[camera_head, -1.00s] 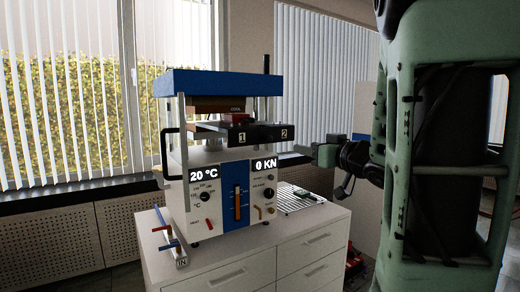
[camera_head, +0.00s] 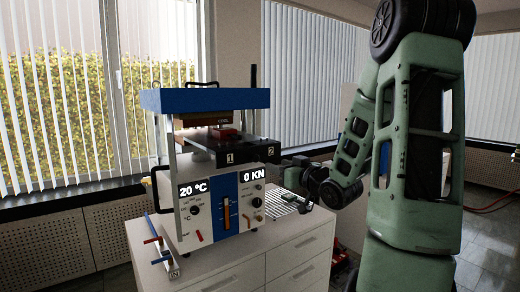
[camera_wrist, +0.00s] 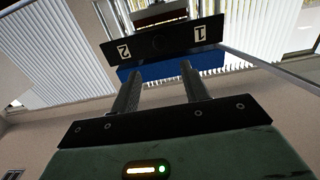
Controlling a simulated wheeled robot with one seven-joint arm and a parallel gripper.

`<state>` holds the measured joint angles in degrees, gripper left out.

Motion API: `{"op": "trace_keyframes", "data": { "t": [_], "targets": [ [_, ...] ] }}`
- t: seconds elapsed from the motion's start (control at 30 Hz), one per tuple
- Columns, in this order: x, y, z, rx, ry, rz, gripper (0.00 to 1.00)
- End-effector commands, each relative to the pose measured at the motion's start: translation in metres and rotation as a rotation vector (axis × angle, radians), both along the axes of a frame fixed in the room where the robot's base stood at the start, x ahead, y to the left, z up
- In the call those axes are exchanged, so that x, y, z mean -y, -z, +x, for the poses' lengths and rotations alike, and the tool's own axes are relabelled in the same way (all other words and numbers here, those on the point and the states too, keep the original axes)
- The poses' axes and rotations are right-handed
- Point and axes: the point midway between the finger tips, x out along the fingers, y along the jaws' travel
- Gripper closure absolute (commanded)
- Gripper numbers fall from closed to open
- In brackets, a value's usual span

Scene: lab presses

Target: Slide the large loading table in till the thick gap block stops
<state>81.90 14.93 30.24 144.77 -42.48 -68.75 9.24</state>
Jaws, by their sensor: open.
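The large loading table (camera_head: 247,155) is a black plate with a front edge marked 1 and 2, standing out at the front of the press below its upper plate. It also shows upside down in the wrist view (camera_wrist: 165,42). A red block (camera_head: 226,133) sits on top of it; I cannot tell whether this is the thick gap block. My gripper (camera_wrist: 160,70) is open and empty, with its two dark fingers pointing towards the front edge and a gap left between. In the head view my gripper (camera_head: 286,162) is at the right end of the table's front edge.
The press (camera_head: 225,207) has a blue top, dials and displays reading 20 °C and 0 kN. It stands on a white drawer cabinet (camera_head: 225,272). A stand marked IN with red and blue rods (camera_head: 160,250) is at left. A rack (camera_head: 290,203) lies at right.

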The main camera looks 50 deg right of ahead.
Motion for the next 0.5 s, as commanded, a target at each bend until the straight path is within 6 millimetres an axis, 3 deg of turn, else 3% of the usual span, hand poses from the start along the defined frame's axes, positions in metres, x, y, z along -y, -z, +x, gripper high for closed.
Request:
{"op": "trace_keyframes", "data": {
  "t": [0.3,0.5],
  "targets": [
    [0.001,-0.003,0.016,-0.009,0.005,0.005,0.55],
    [0.012,0.000,0.057,-0.005,0.004,0.001,0.55]
  ]
}}
